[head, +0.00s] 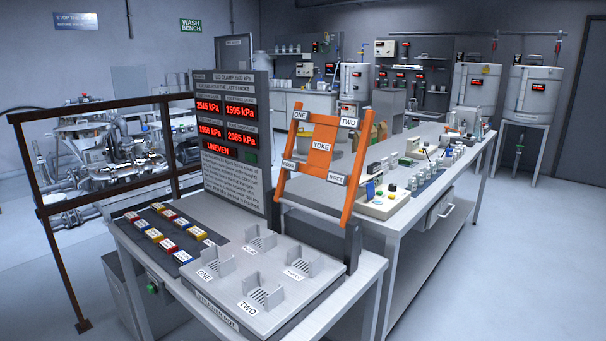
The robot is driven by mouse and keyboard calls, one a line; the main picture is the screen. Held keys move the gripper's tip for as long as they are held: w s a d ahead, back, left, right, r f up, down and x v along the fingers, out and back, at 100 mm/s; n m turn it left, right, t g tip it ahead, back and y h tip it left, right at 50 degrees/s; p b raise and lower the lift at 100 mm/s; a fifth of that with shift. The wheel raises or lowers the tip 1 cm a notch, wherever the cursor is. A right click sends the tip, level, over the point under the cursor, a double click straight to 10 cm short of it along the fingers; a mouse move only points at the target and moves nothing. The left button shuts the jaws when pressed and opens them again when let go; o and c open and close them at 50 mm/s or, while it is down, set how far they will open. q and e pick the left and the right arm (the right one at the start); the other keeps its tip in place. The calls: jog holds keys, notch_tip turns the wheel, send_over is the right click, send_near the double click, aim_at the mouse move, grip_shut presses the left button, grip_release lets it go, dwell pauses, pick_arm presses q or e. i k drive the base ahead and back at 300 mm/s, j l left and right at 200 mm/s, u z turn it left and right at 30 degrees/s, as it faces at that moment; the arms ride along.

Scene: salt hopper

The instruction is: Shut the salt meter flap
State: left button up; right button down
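No salt meter flap can be made out in the head view. White cylindrical tanks with red displays stand at the back, one at the right (530,97), one beside it (474,98) and one at the middle (353,82). They are too small and far off to tell whether any carries a flap or is a salt hopper. Neither of my grippers is in view.
A near bench (365,272) carries a display board (235,175), colored blocks (167,245), labeled slots and an orange yoke frame (316,160). A long bench (417,212) runs behind it. A dark railing (57,208) stands left. The floor at right (530,260) is clear.

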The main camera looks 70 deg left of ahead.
aim_at(370, 187)
jog(key=i+u, duration=0.1)
jog(key=u, duration=0.3)
jog(key=i+u, duration=0.1)
jog(key=u, duration=0.3)
jog(key=l+u, duration=0.1)
jog(key=u, duration=0.3)
jog(key=i+l+u, duration=0.1)
jog(key=u, duration=0.25)
jog(key=i+l+u, duration=0.1)
jog(key=u, duration=0.4)
jog(key=i+l+u, duration=0.2)
jog(key=u, duration=0.3)
jog(key=i+l+u, duration=0.25)
jog(key=u, duration=0.2)
